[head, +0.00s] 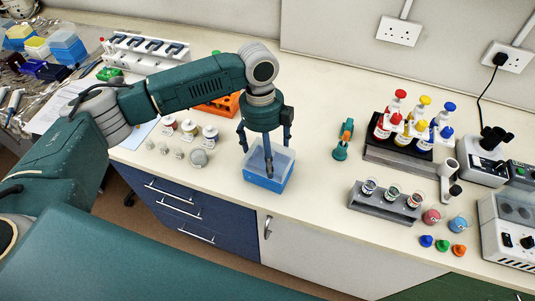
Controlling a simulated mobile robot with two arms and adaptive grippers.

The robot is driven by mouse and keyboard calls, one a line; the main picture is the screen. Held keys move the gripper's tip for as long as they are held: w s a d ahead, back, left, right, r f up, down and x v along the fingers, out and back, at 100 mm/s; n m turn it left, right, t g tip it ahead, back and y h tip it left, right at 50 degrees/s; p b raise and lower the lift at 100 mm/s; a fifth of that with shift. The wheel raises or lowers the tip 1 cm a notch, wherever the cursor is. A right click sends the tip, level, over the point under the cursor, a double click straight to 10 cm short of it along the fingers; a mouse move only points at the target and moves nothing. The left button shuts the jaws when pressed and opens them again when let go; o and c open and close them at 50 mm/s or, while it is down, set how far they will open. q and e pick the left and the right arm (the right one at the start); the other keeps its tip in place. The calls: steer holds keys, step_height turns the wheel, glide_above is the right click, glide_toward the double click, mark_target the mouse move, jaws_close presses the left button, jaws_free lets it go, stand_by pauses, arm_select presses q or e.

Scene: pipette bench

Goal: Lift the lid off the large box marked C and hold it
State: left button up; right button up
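A blue box (262,183) with a clear, pale lid (282,157) stands near the front edge of the bench. I cannot read a C on it. My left gripper (266,150) points down over this box. Its fingers are spread apart, with one finger in front of the lid and the others to either side. I cannot tell whether the fingers touch the lid. The lid appears to sit on the box. My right gripper is out of view.
Small jars (189,127) and weights stand left of the box, and an orange rack (219,105) is behind. A small green-and-orange tool (343,140) and a vial rack (385,205) are to the right. Coloured bottles (413,125) stand farther back. Other lidded boxes (67,47) are far left.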

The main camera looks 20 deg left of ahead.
arm_select(q)
steer(key=shift+r, duration=0.55)
step_height(320, 180, up, 19)
steer(key=b, duration=0.3)
steer(key=shift+b, duration=0.35)
steer(key=shift+p, duration=0.7)
steer(key=shift+f, duration=0.15)
